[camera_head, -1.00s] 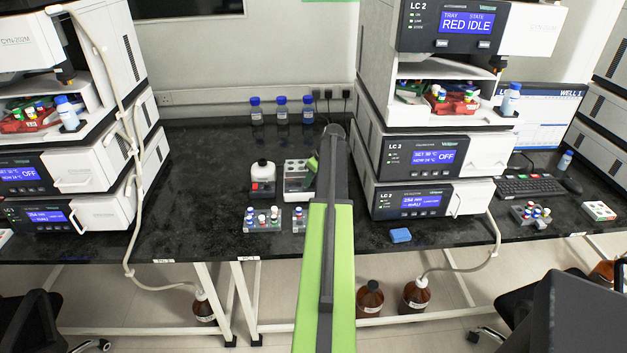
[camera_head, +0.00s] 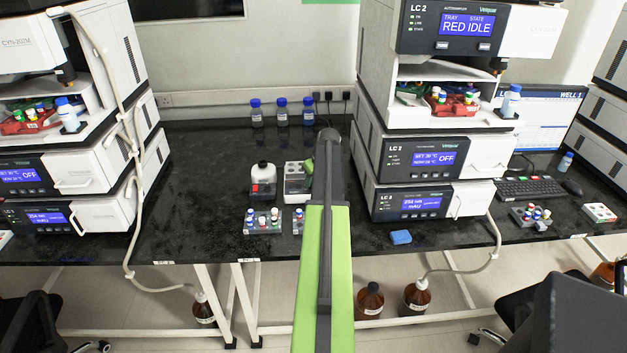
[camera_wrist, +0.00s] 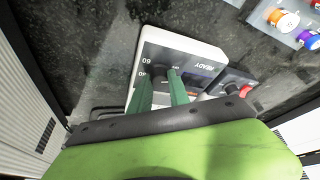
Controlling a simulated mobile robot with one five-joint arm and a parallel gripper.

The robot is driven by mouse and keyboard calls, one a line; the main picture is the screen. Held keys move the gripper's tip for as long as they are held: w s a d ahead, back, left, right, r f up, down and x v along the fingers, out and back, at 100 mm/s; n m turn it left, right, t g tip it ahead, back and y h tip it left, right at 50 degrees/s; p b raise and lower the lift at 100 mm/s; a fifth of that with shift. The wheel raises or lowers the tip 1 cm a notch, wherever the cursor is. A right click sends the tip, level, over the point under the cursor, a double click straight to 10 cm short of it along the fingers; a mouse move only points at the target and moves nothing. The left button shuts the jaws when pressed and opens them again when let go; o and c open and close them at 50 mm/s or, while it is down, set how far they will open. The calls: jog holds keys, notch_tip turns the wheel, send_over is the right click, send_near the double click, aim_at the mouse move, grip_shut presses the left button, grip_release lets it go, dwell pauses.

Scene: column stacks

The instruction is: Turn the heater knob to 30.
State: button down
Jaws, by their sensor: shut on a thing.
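The heater is a white block standing on the bench. In the wrist view its white casing (camera_wrist: 200,48) shows a READY display, upside down, and printed scale numbers, one reading 60. Its dark knob (camera_wrist: 160,71) is between the green fingertips of my gripper (camera_wrist: 161,78). My gripper is shut on the knob from above, and the fingers hide part of it. The pointer's setting cannot be read. In the head view the heater (camera_head: 296,184) is partly behind my arm, and one green finger (camera_head: 308,168) shows over it.
A vial rack (camera_head: 263,221) is in front. Three blue-capped bottles (camera_head: 281,112) stand behind. Instrument stacks (camera_head: 415,155) rise at right and left. The bench left of the rack is clear.

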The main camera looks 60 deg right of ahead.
jog(key=m, duration=0.2)
jog(key=m+g+h, duration=0.1)
jog(key=m, duration=0.2)
jog(key=shift+w+a+h, duration=0.1)
jog(key=shift+a+h, duration=0.1)
jog(key=shift+h, duration=0.1)
jog(key=shift+m+g+h, duration=0.3)
jog(key=shift+m+g, duration=0.5)
jog(key=shift+m, duration=1.2)
jog(key=shift+w+a, duration=0.1)
jog(key=c, duration=1.2)
grip_release()
jog(key=shift+c, duration=0.2)
jog(key=shift+r, duration=0.1)
jog(key=shift+r+p, duration=0.35)
jog(key=shift+p, duration=0.1)
jog(key=p+v, duration=1.5)
jog(key=v, duration=0.1)
jog(key=shift+a+r, duration=0.15)
jog(key=shift+a, duration=0.15)
